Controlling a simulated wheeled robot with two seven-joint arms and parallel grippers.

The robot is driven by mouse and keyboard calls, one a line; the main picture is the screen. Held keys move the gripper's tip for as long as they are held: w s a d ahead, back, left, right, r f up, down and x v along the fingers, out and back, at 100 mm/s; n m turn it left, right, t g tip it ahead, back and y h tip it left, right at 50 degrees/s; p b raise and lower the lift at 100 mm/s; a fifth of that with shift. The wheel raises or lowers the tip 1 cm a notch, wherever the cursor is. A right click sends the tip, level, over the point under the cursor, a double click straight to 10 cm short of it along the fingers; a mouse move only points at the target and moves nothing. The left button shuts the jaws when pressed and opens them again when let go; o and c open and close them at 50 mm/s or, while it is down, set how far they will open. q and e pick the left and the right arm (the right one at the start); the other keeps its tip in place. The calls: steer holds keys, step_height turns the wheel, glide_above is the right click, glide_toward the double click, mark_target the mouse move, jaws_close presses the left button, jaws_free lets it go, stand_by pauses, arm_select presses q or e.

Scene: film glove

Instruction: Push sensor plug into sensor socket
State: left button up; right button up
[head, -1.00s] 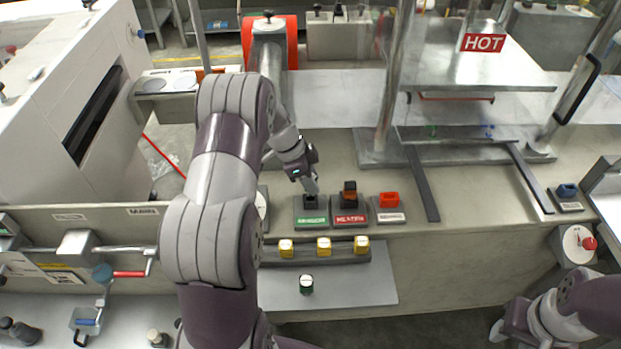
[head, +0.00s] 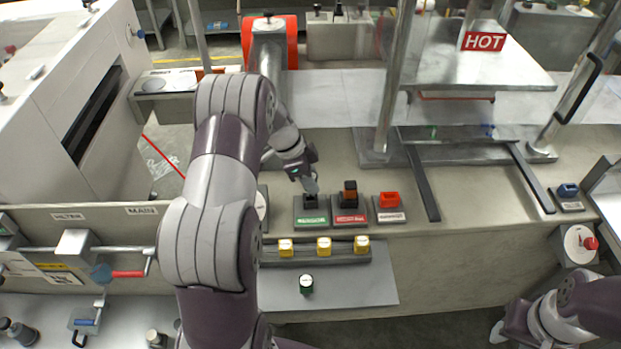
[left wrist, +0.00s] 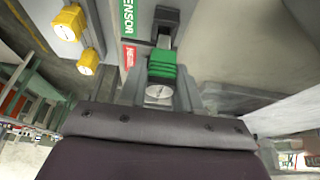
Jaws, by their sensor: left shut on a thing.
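The sensor socket (head: 310,202) is a black block on a grey base with a green SENSOR label, on the counter's front part. It also shows at the top of the left wrist view (left wrist: 166,20). My left gripper (head: 311,187) is just above this socket, pointing down. In the left wrist view its fingers are shut on the green ribbed sensor plug (left wrist: 166,68). The plug lines up roughly with the socket; I cannot tell whether they touch. In the head view the plug is mostly hidden by the gripper. My right gripper is out of view; only part of that arm shows at lower right.
Right of the socket stand a red-labelled heater socket (head: 350,203) with a dark and orange plug, and a base with a red block (head: 389,199). Yellow caps (head: 324,246) sit on a rail in front. A green cap (head: 306,284) stands on the grey panel.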

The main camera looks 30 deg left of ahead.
arm_select(q)
steer(key=shift+f, duration=0.1)
steer(key=shift+b, duration=0.3)
stand_by(0.6)
steer(key=shift+b, duration=0.35)
steer(key=shift+f, duration=0.1)
steer(key=shift+f+b, duration=0.3)
steer(key=shift+b, duration=0.25)
steer(key=shift+f+b, duration=1.25)
steer(key=shift+b, duration=0.1)
steer(key=o, duration=1.1)
